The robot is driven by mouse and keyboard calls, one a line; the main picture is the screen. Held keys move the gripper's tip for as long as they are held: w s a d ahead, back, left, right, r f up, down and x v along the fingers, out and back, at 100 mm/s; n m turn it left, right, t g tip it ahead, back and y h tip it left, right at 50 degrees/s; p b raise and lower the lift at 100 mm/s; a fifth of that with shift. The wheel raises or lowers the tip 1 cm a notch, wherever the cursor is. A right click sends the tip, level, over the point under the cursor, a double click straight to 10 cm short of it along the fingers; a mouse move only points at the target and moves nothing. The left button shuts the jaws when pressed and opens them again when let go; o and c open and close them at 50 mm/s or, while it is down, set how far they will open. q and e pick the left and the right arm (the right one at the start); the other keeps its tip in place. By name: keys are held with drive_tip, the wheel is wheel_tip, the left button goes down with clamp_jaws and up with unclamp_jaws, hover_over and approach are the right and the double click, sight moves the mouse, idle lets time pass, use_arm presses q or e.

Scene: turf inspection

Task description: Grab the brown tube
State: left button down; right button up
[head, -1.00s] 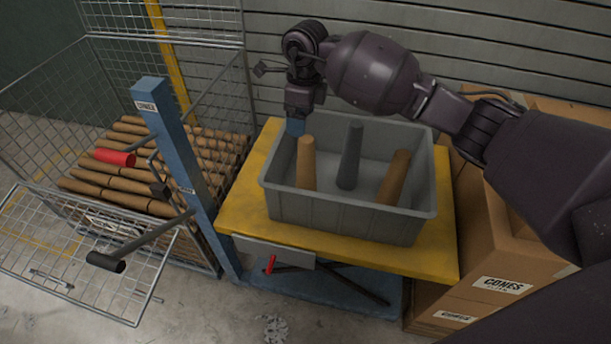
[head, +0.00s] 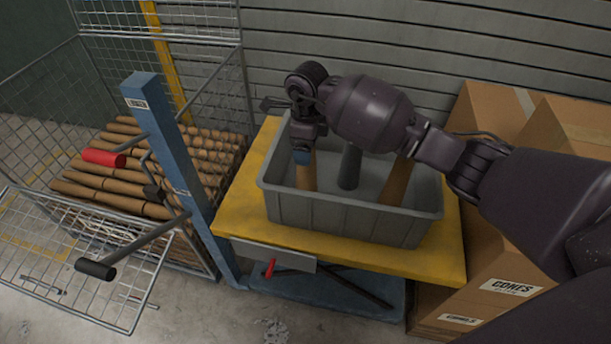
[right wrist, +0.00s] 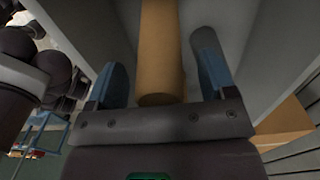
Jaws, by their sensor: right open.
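A grey bin (head: 345,213) holds three upright or leaning tubes. A light brown tube (head: 306,178) stands at the left, a dark grey tube (head: 349,170) in the middle and a darker brown tube (head: 396,183) leans at the right. My right gripper (head: 302,158) is at the top of the left brown tube and hides its upper end. My left gripper is out of view.
The bin sits on a yellow lift table (head: 240,213). A blue post (head: 165,145) with handles stands at its left, before a wire cage with stacked brown tubes (head: 120,190). Cardboard boxes (head: 470,270) stand at the right. A slatted wall closes the back.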

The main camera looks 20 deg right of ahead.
drive_tip(key=shift+f, duration=0.4)
drive_tip(key=c, duration=1.2)
drive_tip(key=shift+c, duration=0.2)
